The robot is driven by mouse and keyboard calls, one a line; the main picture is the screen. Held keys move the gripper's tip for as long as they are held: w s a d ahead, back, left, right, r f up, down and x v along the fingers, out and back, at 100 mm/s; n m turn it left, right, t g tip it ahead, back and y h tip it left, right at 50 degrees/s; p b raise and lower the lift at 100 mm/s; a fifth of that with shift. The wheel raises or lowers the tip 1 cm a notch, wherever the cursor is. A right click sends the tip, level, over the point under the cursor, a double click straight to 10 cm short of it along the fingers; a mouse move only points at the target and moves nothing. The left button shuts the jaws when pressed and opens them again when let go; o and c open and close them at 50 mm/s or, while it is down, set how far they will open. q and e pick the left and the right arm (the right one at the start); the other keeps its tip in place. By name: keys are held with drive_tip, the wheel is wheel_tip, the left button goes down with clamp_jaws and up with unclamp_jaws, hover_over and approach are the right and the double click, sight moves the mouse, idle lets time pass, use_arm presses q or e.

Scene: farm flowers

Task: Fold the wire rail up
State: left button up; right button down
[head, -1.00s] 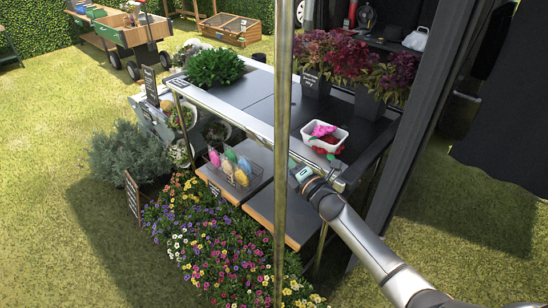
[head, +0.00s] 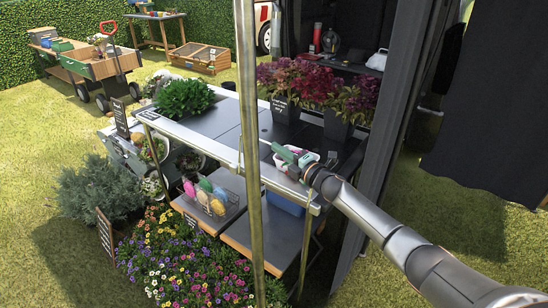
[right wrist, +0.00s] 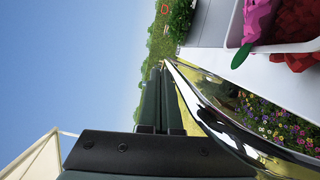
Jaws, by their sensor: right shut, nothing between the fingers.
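A shiny metal rail (head: 195,141) runs along the front edge of the dark table, and I take it for the wire rail. It looks low and level with the table edge; its exact fold is hard to tell. In the right wrist view a chrome bar (right wrist: 205,108) runs diagonally beside my fingers. My right gripper (head: 283,153) is over the table's front edge, near the rail's right end. Its fingers (right wrist: 160,92) are together with nothing between them. Whether they touch the rail is unclear. My left gripper is not in view.
A vertical brass pole (head: 249,150) crosses the front. A wire basket of coloured items (head: 211,197) and a blue crate (head: 285,201) sit on the lower shelf. Flowers (head: 190,255) fill the ground in front.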

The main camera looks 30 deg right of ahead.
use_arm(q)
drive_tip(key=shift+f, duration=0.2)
use_arm(e)
drive_tip(key=shift+w+d, duration=0.1)
drive_tip(key=shift+d, duration=0.25)
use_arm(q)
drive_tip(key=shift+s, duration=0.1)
use_arm(e)
drive_tip(key=shift+d+r, duration=0.15)
drive_tip(key=shift+r, duration=0.05)
